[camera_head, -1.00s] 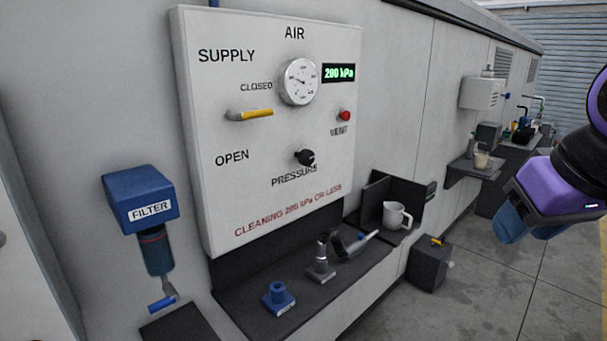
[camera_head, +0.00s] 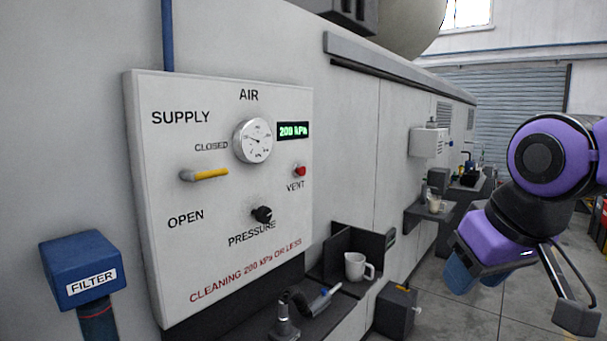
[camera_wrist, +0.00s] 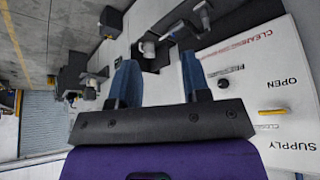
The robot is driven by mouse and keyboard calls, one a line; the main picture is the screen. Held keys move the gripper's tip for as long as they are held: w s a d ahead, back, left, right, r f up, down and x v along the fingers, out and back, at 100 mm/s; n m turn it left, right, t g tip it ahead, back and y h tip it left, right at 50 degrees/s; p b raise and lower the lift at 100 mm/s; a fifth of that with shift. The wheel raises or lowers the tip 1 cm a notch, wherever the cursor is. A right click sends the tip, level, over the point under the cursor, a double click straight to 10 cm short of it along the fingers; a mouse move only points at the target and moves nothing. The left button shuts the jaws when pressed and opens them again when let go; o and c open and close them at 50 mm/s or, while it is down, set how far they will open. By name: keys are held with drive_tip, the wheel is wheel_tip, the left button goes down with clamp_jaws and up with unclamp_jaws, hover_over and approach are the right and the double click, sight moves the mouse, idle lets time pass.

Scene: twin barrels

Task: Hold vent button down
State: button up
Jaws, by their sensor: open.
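The red vent button (camera_head: 300,171) sits on the right side of the white air panel (camera_head: 150,250), just above the word VENT. It is a small round knob below the green display (camera_head: 293,130), which reads 200 kPa. My gripper (camera_head: 490,278) is at the right, well apart from the panel. In the wrist view my gripper (camera_wrist: 158,72) has its two blue fingers spread, with nothing between them. The panel (camera_wrist: 285,60) shows there at the right, turned sideways. I cannot make out the vent button in the wrist view.
A yellow supply lever (camera_head: 210,173), a round gauge (camera_head: 253,140) and a black pressure knob (camera_head: 262,214) share the panel. A blue filter (camera_head: 85,270) hangs at left. A white mug (camera_head: 357,267) stands on a shelf below. Open floor lies at right.

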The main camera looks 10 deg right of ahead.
clamp_jaws()
idle(1.8)
